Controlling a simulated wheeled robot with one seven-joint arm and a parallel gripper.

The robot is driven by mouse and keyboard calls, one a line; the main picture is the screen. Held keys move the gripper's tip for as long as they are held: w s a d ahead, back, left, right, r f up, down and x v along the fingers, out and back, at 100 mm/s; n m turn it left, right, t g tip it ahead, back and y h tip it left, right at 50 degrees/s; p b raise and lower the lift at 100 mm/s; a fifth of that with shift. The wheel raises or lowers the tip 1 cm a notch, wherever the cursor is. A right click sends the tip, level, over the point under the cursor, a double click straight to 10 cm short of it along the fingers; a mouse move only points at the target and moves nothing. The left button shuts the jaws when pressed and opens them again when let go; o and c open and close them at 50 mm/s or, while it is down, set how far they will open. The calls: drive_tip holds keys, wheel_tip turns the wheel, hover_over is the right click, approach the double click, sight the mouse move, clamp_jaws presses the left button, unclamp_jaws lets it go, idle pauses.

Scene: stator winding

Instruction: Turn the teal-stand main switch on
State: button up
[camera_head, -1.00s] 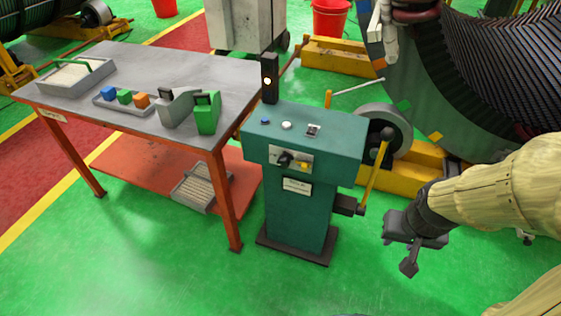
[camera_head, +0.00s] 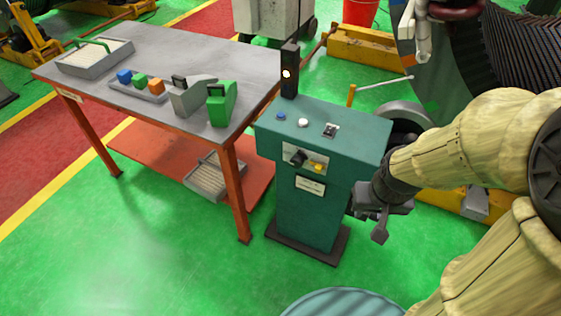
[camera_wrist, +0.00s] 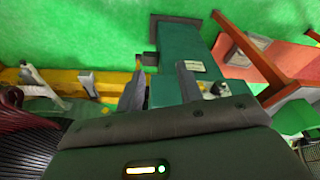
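The teal stand (camera_head: 310,205) is upright beside the table. Its front has a pale plate with a black rotary knob (camera_head: 297,158) and a smaller yellow knob (camera_head: 318,168); how the black knob is turned is too small to tell. The top bears a blue button, a white button and a small toggle. In the wrist view the stand (camera_wrist: 182,50) is ahead, with the black knob (camera_wrist: 222,89) partly above my gripper's housing. My gripper (camera_head: 368,222) is at the stand's right side, lower than the knobs. The wrist view shows its fingers (camera_wrist: 160,85) apart, with nothing held.
A grey-topped table (camera_head: 150,45) with orange legs stands left of the stand, holding coloured blocks and a green device (camera_head: 222,102). A black lamp post (camera_head: 289,70) with a lit lamp rises behind the stand.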

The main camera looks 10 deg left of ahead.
drive_tip(key=shift+w, duration=0.2)
drive_tip(key=shift+o, duration=1.3)
drive_tip(key=o, duration=0.3)
drive_tip(key=w+a+f+t+b, duration=0.1)
drive_tip(key=w+a+f+b, duration=0.1)
drive_tip(key=w+a+f, duration=0.1)
drive_tip(key=w+a+f+t+b, duration=0.1)
drive_tip(key=w+a+f+b, duration=0.1)
drive_tip(key=w+a+f, duration=0.1)
drive_tip(key=w+a+f+t+b, duration=0.1)
drive_tip(key=w+a+f+b, duration=0.1)
drive_tip(key=w+a+f, duration=0.1)
drive_tip(key=shift+w+a+m+t+y, duration=0.15)
drive_tip(key=shift+w+a+t+y, duration=0.1)
drive_tip(key=shift+a, duration=0.2)
drive_tip(key=shift+w+a+m+t+y, duration=0.15)
drive_tip(key=shift+w+a, duration=0.1)
drive_tip(key=shift+a, duration=0.2)
drive_tip(key=w+a+f+t+h+b, duration=0.4)
drive_tip(key=w+a+f+t+b, duration=0.15)
drive_tip(key=a+f+b, duration=0.4)
drive_tip(key=s+a+t+h, duration=0.1)
drive_tip(key=s+a+t+h+b, duration=0.1)
drive_tip(key=s+t, duration=0.1)
drive_tip(key=s+a+t+h+b, duration=0.1)
drive_tip(key=s+a+t, duration=0.1)
drive_tip(key=shift+s+f+m, duration=0.1)
drive_tip(key=shift+f+m, duration=0.15)
drive_tip(key=shift+m, duration=0.15)
